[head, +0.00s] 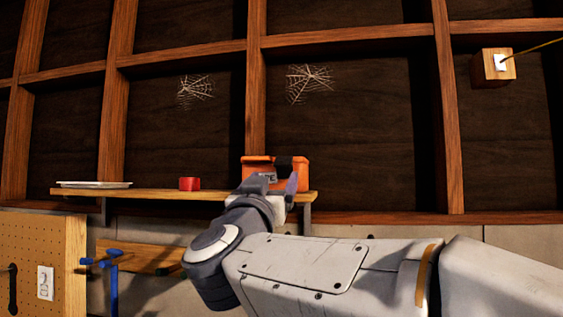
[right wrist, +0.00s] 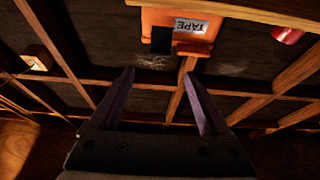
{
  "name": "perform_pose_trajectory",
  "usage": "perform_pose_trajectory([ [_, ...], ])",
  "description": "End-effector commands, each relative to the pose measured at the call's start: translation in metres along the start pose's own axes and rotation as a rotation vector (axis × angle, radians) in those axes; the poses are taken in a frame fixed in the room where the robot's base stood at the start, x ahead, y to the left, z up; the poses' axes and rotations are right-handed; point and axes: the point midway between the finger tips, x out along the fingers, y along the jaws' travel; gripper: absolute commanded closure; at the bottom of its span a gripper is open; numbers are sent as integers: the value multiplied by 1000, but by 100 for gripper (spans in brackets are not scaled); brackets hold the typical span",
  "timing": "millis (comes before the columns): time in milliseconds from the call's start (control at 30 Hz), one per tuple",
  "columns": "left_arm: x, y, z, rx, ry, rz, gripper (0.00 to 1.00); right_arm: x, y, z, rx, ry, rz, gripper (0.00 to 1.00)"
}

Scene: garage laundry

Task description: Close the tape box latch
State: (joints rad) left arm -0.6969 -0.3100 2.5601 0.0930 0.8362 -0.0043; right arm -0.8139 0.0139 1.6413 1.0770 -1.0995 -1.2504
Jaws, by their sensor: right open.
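The orange tape box (head: 254,160) stands on the wall shelf, partly hidden behind my right gripper (head: 280,183). In the right wrist view the box (right wrist: 160,18) appears upside down near the top, with a white TAPE label. A dark square patch (right wrist: 161,41) sits beside the label, and a small orange bar lies next to it; I cannot tell which part is the latch or how it stands. My right gripper (right wrist: 158,76) is open, its two fingers apart and empty, pointing toward the box without visible contact. My left gripper is not in view.
Wall studs with cobwebs stand behind. A pegboard cabinet (head: 40,255) and a blue clamp (head: 112,262) are at lower left.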

Motion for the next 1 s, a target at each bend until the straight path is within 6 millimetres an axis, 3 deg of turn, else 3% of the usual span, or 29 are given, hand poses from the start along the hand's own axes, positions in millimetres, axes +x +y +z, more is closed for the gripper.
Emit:
perform_pose_trajectory([
  [200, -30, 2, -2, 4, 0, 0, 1, 45, 1, -5, -4, -1, 1, 20],
  [400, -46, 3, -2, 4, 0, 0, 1, 76, 0, -4, -3, 0, -1, 20],
  [600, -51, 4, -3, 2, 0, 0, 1, 88, 0, -1, 0, 0, -3, 20],
  [867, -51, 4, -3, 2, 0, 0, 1, 88, 0, 0, 0, 0, -3, 20],
  [1000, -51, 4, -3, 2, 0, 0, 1, 88, 0, 0, 0, 0, -4, 70],
])
